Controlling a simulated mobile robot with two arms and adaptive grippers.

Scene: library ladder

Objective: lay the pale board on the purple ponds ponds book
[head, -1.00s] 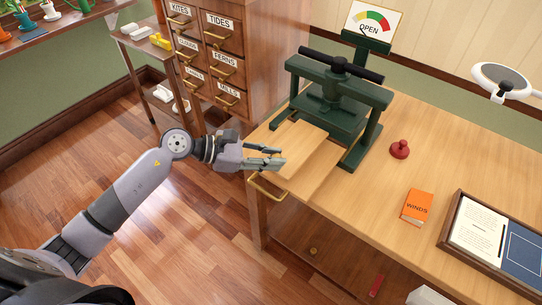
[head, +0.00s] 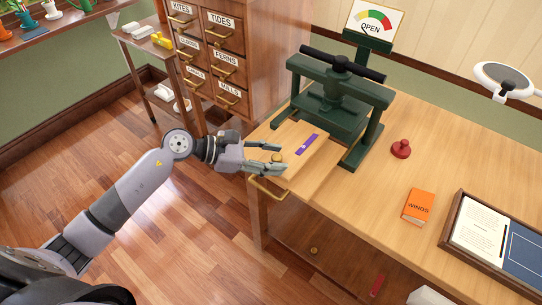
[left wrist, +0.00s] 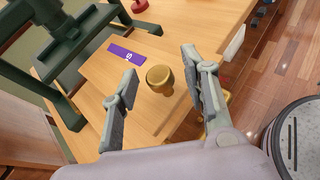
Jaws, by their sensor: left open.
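The pale board (head: 318,160) lies flat at the front of the green press (head: 335,105) and shows in the left wrist view (left wrist: 96,82). A purple strip (head: 307,144) with a small white mark lies on its top; it shows in the left wrist view (left wrist: 126,53). I cannot tell if it belongs to a book. A brass knob (head: 277,157) stands nearer the front edge and between my fingers in the left wrist view (left wrist: 159,78). My left gripper (head: 275,157) is open around the knob, with gaps on both sides. My right gripper is not in view.
A framed tray (head: 452,215) is at the right. A drawer cabinet (head: 245,60) stands behind my left arm. The table is clear between press and orange book.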

